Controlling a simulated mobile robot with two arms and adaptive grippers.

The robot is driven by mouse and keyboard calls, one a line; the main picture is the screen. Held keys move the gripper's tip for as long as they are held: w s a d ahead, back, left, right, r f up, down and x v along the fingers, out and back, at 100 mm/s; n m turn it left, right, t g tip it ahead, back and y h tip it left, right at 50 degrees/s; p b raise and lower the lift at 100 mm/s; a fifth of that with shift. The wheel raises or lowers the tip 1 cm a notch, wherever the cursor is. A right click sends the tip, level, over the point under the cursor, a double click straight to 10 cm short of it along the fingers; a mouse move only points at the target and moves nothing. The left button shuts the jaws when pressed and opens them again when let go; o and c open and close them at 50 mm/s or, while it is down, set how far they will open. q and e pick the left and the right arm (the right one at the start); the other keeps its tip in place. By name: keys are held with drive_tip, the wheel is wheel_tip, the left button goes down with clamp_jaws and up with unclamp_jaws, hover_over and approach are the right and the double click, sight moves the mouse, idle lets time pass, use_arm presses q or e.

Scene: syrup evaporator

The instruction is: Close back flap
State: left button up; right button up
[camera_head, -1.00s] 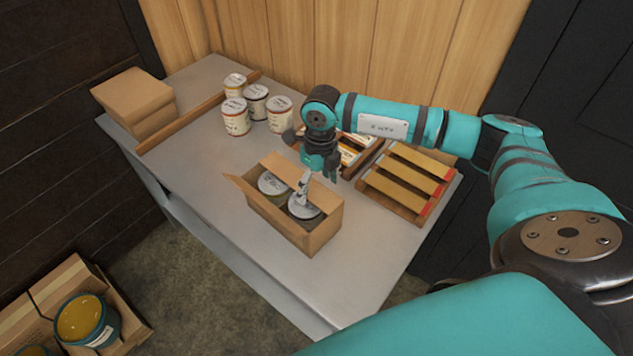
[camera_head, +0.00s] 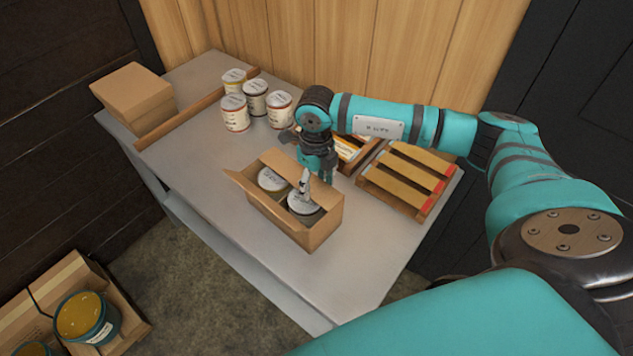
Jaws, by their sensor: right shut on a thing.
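An open cardboard box (camera_head: 283,223) stands on the grey table with two lidded cans (camera_head: 271,180) inside. Its left end flap (camera_head: 236,180) sticks outward. The back flap (camera_head: 283,162) stands up along the far long side, partly hidden by my gripper. My right gripper (camera_head: 314,178) points down at the back of the box, one finger on the inner side above the right can (camera_head: 304,203) and the other behind. It is shut on the back flap, though the contact is partly hidden. My left gripper is out of view.
Several labelled cans (camera_head: 235,113) stand behind the box. A closed carton (camera_head: 134,93) sits at the far left by a wooden strip (camera_head: 190,115). Wooden slatted crates (camera_head: 405,180) lie to the right. The table front (camera_head: 345,275) is clear.

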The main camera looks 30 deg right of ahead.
drive_tip(key=o, duration=1.2)
drive_tip(key=shift+r, duration=0.1)
wheel_tip(320, 180, up, 12)
drive_tip(key=shift+a+f, duration=0.1)
